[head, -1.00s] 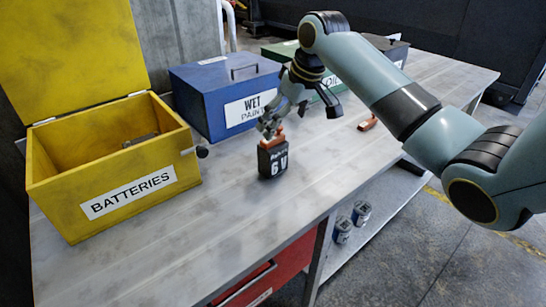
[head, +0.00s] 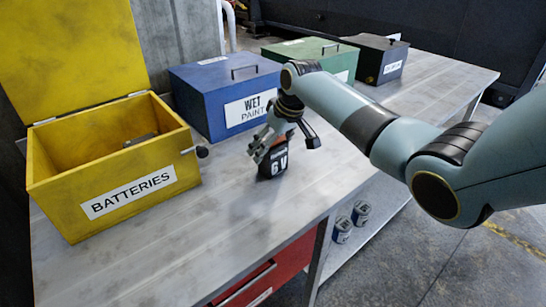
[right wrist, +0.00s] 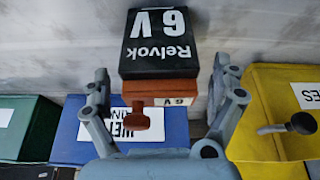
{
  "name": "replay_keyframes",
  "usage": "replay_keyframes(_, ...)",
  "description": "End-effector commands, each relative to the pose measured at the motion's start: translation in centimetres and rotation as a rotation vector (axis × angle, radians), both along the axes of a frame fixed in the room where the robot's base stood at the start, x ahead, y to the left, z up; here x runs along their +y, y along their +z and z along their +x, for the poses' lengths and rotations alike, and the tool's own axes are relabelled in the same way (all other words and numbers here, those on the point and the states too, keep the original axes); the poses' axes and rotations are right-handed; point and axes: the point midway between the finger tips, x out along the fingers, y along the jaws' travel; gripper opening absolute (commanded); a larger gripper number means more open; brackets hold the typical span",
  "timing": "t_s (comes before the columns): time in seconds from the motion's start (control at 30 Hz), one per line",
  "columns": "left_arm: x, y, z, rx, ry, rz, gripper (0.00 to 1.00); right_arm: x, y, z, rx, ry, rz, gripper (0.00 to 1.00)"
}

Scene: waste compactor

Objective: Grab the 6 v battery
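The 6 V battery (head: 272,168), black with an orange top, stands on the metal table in front of the blue box. It also shows in the right wrist view (right wrist: 158,42), with its orange terminal end toward my gripper. My right gripper (head: 264,148) is at the battery's upper part, partly covering it in the head view. In the right wrist view the right gripper (right wrist: 160,80) is open, with one finger on each side of the battery's top end. Gaps show between the fingers and the battery. My left gripper is out of view.
The open yellow BATTERIES box (head: 60,197) stands at left with a dark item (head: 141,139) inside. The blue WET PAINT box (head: 200,88), green box (head: 300,50) and black box (head: 372,68) line the back. Two cans (head: 343,230) sit on the lower shelf. The table's front left is clear.

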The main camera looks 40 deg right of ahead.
Motion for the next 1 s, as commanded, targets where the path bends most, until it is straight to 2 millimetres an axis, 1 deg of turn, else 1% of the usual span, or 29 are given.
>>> replay_keyframes(0.03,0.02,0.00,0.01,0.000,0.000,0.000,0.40,-0.01,-0.01,-0.02,0.000,0.000,0.000,0.88)
replay_keyframes(0.07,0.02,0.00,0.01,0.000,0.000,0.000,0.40,-0.01,0.00,-0.02,0.000,0.000,0.000,0.84)
replay_keyframes(0.63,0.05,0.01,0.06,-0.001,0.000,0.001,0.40,-0.05,0.01,-0.04,0.001,0.000,-0.001,0.09)
replay_keyframes(1.0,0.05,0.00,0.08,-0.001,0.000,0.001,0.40,-0.07,0.60,0.13,-0.004,0.000,-0.002,0.08)
